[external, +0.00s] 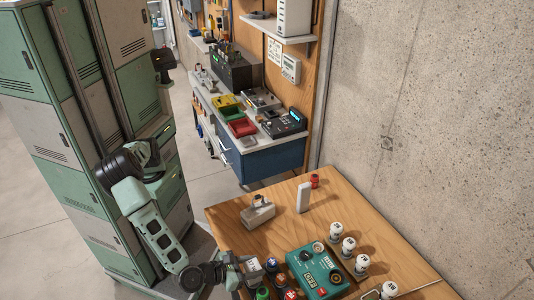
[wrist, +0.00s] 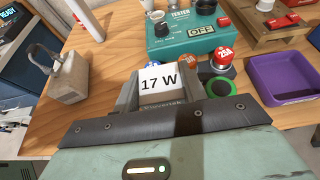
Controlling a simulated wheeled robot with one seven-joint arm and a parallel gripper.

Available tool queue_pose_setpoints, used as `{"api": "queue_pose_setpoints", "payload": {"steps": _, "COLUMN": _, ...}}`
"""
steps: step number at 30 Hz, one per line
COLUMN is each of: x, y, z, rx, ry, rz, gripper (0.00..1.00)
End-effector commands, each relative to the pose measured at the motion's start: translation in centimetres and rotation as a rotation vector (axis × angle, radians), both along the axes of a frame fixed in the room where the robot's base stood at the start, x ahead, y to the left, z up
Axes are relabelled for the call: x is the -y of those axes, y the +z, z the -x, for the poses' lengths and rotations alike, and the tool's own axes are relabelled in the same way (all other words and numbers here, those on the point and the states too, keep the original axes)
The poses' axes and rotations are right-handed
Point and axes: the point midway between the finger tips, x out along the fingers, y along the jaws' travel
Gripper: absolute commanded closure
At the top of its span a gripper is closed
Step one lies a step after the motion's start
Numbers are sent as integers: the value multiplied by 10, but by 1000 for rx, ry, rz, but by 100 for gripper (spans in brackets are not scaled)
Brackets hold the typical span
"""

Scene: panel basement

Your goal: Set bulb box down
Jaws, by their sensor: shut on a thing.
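The bulb box (wrist: 158,82) is white with a "17 W" label. In the wrist view it sits between the two fingers of my gripper (wrist: 160,95), which is shut on it. In the external view my gripper (external: 242,272) is low at the front left edge of the wooden table (external: 238,222), with the pale box (external: 253,265) at its tip. Its lower part is hidden, so I cannot tell whether it touches the tabletop.
A teal tester (external: 318,270) reading OFF stands just beyond the box. A purple tray (wrist: 280,78) is farther right. A grey block with a shackle (wrist: 65,75) stands left; bare wood lies between.

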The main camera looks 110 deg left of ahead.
Motion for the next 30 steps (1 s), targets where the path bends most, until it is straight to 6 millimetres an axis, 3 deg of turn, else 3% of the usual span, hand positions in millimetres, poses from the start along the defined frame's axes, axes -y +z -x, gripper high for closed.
{"api": "queue_pose_setpoints", "payload": {"steps": 3, "x": 0, "y": -14, "z": 0, "rx": -1, "ry": 0, "rz": -2, "gripper": 81}}
{"api": "queue_pose_setpoints", "payload": {"steps": 14, "x": 0, "y": -20, "z": 0, "rx": 0, "ry": 0, "rz": 0, "gripper": 81}}
{"api": "queue_pose_setpoints", "payload": {"steps": 15, "x": 0, "y": -19, "z": 0, "rx": 1, "ry": 0, "rz": 1, "gripper": 50}}
{"api": "queue_pose_setpoints", "payload": {"steps": 17, "x": 0, "y": -19, "z": 0, "rx": 0, "ry": 0, "rz": 0, "gripper": 37}}
{"api": "queue_pose_setpoints", "payload": {"steps": 27, "x": 0, "y": -15, "z": 0, "rx": 1, "ry": 0, "rz": 1, "gripper": 37}}
{"api": "queue_pose_setpoints", "payload": {"steps": 30, "x": 9, "y": -13, "z": 7, "rx": 0, "ry": -2, "rz": 3, "gripper": 37}}
